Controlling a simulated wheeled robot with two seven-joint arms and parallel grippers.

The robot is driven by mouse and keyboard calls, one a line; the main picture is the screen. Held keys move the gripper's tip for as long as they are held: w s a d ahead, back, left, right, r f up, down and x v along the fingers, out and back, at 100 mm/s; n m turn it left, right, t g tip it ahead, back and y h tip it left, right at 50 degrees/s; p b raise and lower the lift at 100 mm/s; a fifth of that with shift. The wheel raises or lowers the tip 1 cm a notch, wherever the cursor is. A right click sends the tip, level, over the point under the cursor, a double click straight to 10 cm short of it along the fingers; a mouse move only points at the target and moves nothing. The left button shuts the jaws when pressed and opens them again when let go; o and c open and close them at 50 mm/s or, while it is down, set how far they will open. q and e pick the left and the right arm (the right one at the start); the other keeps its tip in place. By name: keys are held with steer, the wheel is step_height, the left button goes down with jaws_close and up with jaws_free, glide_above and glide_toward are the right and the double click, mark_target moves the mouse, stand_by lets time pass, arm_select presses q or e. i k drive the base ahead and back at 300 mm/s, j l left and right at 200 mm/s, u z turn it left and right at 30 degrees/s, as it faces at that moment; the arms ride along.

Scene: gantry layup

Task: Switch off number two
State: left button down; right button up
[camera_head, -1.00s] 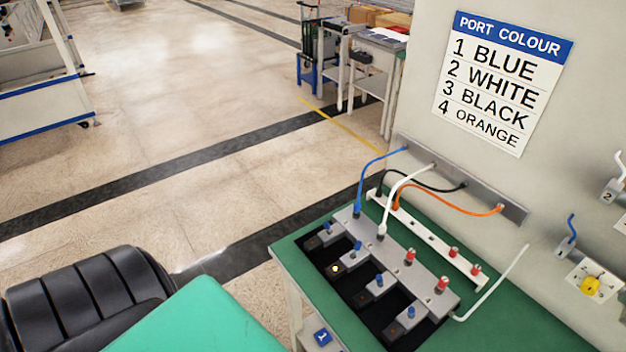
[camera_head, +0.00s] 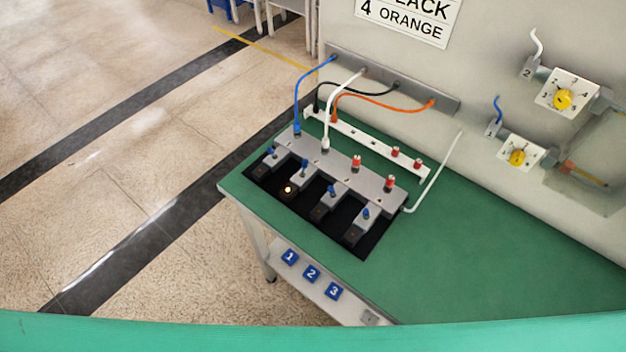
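On the green bench stands a black switch board (camera_head: 376,236) with a row of several blue-topped levers. The second lever from the left (camera_head: 304,165) has a lit yellowish lamp (camera_head: 288,189) in front of it; the other lamps look dark. Each lever's exact tilt is too small to tell. On the grey bar behind, a blue cable (camera_head: 297,100) enters the first port and a white cable (camera_head: 338,95) the second. The last two ports have red caps. A wall sign (camera_head: 408,14), cut off at the top, shows "4 ORANGE". Neither gripper is in view.
A white strip (camera_head: 375,137) behind holds the black and orange cable ends and red caps. Two yellow dials, upper (camera_head: 562,98) and lower (camera_head: 517,157), are on the right wall. Blue tags 1, 2, 3 (camera_head: 311,273) are on the shelf. The bench's right part is clear.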

mark_target(304, 163)
steer(key=j+z, duration=0.1)
steer(key=z, duration=0.25)
steer(key=j+z, duration=0.1)
steer(key=z, duration=0.25)
steer(key=j+z, duration=0.1)
steer(key=z, duration=0.2)
steer(key=j+z, duration=0.15)
steer(key=j, duration=0.35)
steer(key=k+j+z, duration=0.2)
steer(key=j, duration=0.3)
steer(key=j+z, duration=0.15)
steer(key=j, duration=0.3)
steer(key=k+j+z, duration=0.15)
steer(key=j, duration=0.35)
steer(key=j+z, duration=0.15)
steer(key=j, duration=0.3)
steer(key=l, duration=0.6)
